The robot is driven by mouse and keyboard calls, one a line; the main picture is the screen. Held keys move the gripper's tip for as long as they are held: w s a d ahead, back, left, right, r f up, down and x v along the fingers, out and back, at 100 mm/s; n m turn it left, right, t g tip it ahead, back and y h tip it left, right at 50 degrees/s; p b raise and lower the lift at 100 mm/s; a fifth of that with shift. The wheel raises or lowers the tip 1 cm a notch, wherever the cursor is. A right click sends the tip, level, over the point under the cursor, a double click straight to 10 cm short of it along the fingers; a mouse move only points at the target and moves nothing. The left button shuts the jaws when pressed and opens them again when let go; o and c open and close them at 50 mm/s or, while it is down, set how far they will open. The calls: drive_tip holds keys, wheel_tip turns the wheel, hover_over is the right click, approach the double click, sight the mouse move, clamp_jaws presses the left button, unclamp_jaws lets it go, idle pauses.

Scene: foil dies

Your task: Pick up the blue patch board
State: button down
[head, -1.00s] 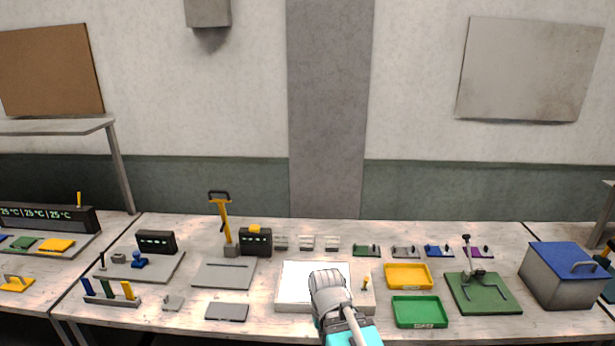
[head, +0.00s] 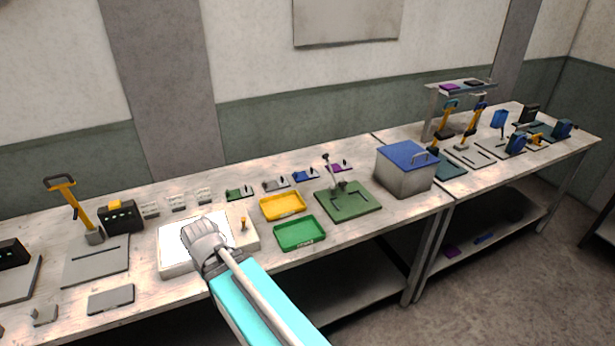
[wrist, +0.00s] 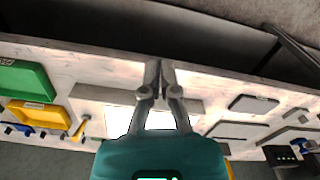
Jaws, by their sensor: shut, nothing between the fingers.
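A small blue board (head: 305,175), likely the blue patch board, lies near the back of the bench. It sits in a row between a grey board (head: 276,184) and a purple board (head: 340,167).
A yellow tray (head: 283,206) and a green tray (head: 299,234) lie in front of the boards. A green stand with an upright post (head: 347,203) and a grey bin with a blue lid (head: 405,172) are to the right. A green board (head: 239,193) starts the row.

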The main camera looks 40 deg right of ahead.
drive_tip(key=c, duration=1)
unclamp_jaws()
drive_tip(key=shift+r, duration=0.2)
drive_tip(key=shift+o, duration=1.2)
drive_tip(key=shift+r+p, duration=0.3)
drive_tip(key=shift+p, duration=0.25)
drive_tip(key=shift+o, duration=0.6)
wheel_tip(320, 180, up, 4)
drive_tip(key=p, duration=0.4)
